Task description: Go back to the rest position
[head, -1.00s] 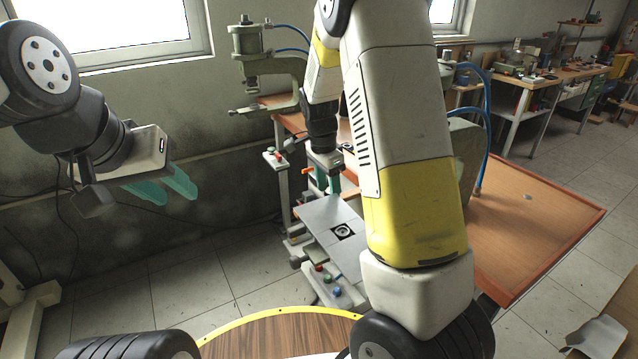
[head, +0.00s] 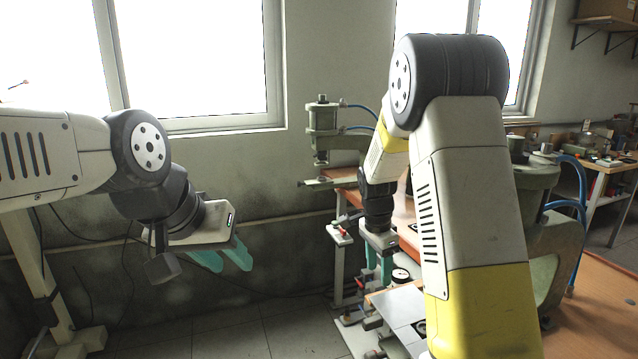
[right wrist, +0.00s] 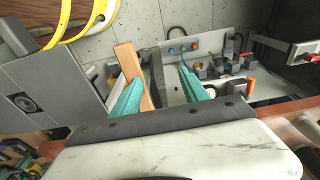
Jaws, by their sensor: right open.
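My left gripper (head: 222,259) is at the left of the head view, its two teal fingers apart and nothing between them, in front of the grey wall. In the right wrist view the teal fingers of the right gripper (right wrist: 160,93) are spread apart. A wooden-coloured strip (right wrist: 133,75) shows beside the left finger; I cannot tell whether it touches. Nothing is held between the fingers.
A pneumatic press (head: 322,130) stands at the back by the wall, and another green-grey press (head: 556,225) is at the right with blue hoses. A grey plate (head: 402,312) with a round fitting lies below the right gripper. The orange table (head: 600,300) is largely clear.

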